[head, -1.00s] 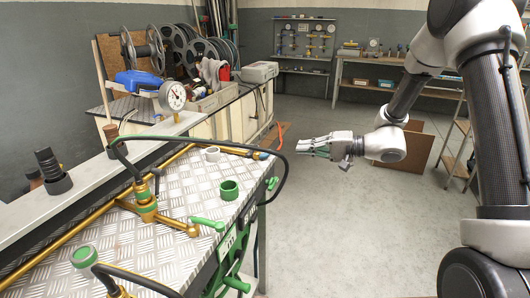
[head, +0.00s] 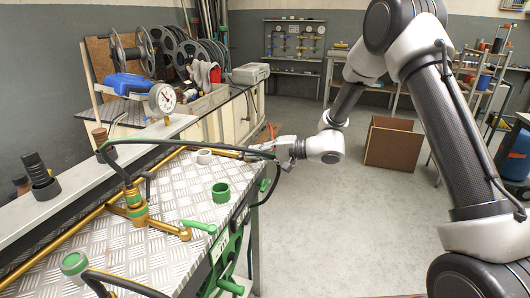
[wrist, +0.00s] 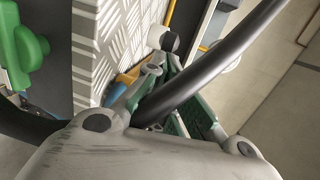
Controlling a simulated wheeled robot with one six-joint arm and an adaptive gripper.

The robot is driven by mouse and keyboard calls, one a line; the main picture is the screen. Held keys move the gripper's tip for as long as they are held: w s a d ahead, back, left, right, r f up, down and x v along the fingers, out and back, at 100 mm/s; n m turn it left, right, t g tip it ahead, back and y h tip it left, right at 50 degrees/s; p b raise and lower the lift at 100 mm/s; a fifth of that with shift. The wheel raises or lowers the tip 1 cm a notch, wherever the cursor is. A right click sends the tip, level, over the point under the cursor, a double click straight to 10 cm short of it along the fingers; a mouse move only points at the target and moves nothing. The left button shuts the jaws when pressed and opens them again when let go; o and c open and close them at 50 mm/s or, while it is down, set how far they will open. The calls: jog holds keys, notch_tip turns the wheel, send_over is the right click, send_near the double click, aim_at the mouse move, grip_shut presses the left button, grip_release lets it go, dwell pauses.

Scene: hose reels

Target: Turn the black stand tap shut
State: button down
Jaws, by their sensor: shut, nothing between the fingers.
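No tap with a black body or handle can be made out for certain. A brass fitting (head: 139,215) with green collars stands on the bench, a black hose (head: 228,143) arching from its top to the right. Its green lever (head: 198,226) points to the bench's right edge. My gripper (head: 257,147) is shut and empty at the bench's far right corner, close to the hose. In the wrist view the hose (wrist: 222,57) crosses in front of my gripper (wrist: 167,68); contact cannot be told. A green handle (wrist: 22,45) shows at left there.
The metal-topped bench (head: 110,245) holds a loose green ring (head: 221,192), a pale ring (head: 204,157) and a pressure gauge (head: 163,98). A green knob (head: 74,264) stands at front left. A brown box (head: 394,145) stands on the floor. The floor (head: 335,215) right of the bench is clear.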

jog(key=shift+a, duration=0.15)
jog(key=shift+a, duration=0.55)
jog(key=shift+d, duration=0.15)
